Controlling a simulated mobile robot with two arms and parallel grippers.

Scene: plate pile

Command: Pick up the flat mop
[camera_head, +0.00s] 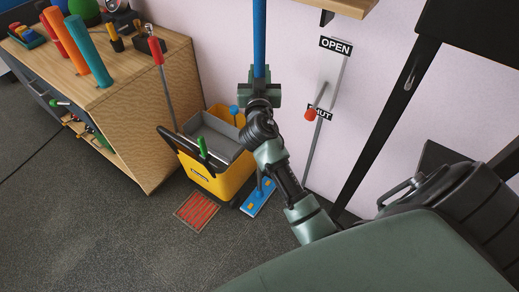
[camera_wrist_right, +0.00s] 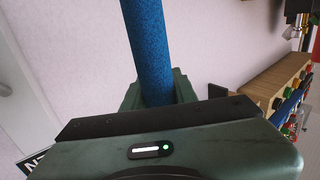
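The flat mop has a blue handle (camera_head: 259,38) that stands upright near the pale wall. Its blue flat head (camera_head: 258,198) is on the floor beside the yellow bucket, and my right arm hides the middle of the handle. My right gripper (camera_head: 260,88) is around the handle, with a finger on each side. In the right wrist view the blue handle (camera_wrist_right: 148,45) passes between the fingers (camera_wrist_right: 156,92), which appear to touch it on both sides. My left gripper is not in view.
A yellow mop bucket (camera_head: 225,182) with a grey wringer stands left of the mop head. A wooden cabinet (camera_head: 150,110) with tools is further left. A red-striped floor grate (camera_head: 197,211) lies in front. A lever with OPEN and SHUT signs (camera_head: 336,46) is on the wall at right.

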